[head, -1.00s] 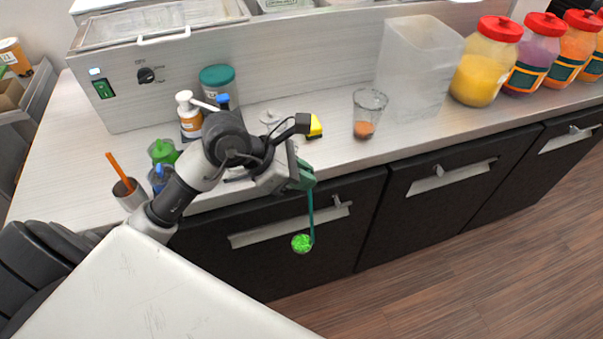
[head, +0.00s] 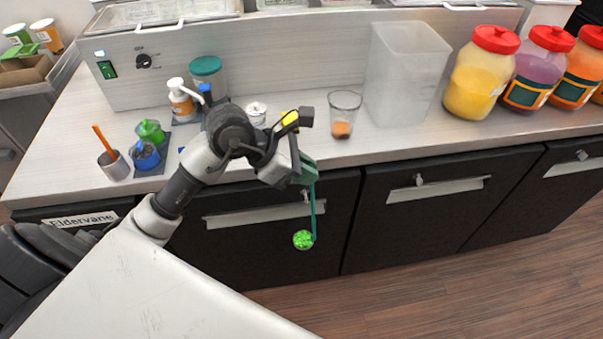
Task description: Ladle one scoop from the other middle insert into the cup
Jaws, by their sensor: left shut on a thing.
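My left gripper (head: 306,174) is shut on the handle of a teal ladle (head: 314,212). The ladle hangs down in front of the black cabinet doors, and its bowl (head: 303,240) holds bright green contents. A clear cup (head: 343,113) with a little orange stuff at its bottom stands upright on the counter, above and to the right of the gripper in the picture. The inserts show only in part at the top edge, under clear lids (head: 165,10). My right gripper is not in view.
A tall clear container (head: 405,75) and red-lidded jars (head: 480,75) stand right of the cup. Bottles, a teal-lidded jar (head: 207,75) and a small cup with an orange stick (head: 113,165) stand at left. The counter's front edge (head: 420,152) is clear at right.

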